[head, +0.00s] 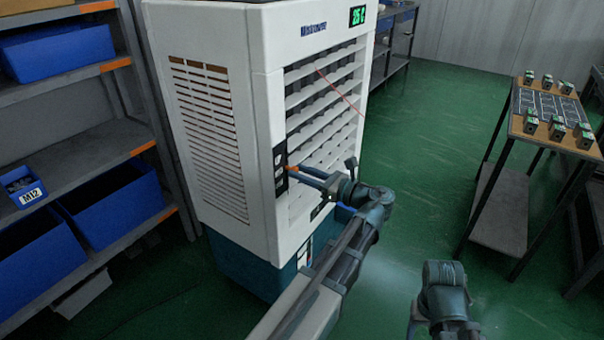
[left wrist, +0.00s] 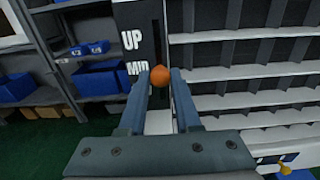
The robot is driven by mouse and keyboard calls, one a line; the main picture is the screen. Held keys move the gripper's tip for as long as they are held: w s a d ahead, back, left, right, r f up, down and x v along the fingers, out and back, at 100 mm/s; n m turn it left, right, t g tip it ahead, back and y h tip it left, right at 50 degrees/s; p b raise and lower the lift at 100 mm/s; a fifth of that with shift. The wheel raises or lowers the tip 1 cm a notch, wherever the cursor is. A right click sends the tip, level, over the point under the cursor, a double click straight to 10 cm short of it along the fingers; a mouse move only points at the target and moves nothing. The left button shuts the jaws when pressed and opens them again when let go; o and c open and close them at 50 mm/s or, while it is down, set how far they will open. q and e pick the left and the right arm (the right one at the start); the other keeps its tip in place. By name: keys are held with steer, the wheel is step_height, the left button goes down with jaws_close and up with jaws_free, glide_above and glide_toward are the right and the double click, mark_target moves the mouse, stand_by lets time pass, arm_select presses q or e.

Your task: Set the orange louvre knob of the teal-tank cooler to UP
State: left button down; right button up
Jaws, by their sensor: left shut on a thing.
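The teal-tank cooler (head: 290,215) is a tall white unit with a teal base. Its orange louvre knob (left wrist: 159,75) sits in a vertical slot in a dark strip, level with the MID label (left wrist: 138,68) and below the UP label (left wrist: 131,40). In the head view only a small bit of the orange knob (head: 293,169) shows at the fingertips. My left gripper (left wrist: 160,80) is shut on the knob, one finger on each side. It also shows in the head view (head: 298,171) at the cooler's front corner. Any label below MID is hidden by my gripper.
White louvres (left wrist: 240,73) lie right of the strip. A shelf rack with blue bins (head: 115,205) stands left of the cooler. A table with small blocks (head: 545,105) stands at the right. Green floor (head: 430,160) lies open between. My right arm shows at the bottom right.

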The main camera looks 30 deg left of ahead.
arm_select(q)
step_height(320, 180, up, 5)
steer(key=p, duration=0.3)
steer(key=shift+p, duration=0.35)
steer(key=shift+f, duration=0.1)
arm_select(e)
step_height(320, 180, up, 5)
steer(key=shift+f, duration=0.1)
arm_select(q)
steer(key=c, duration=0.6)
jaws_free()
steer(key=d, duration=0.9)
steer(key=s+d, duration=0.1)
steer(key=d, duration=0.4)
steer(key=shift+a, duration=0.1)
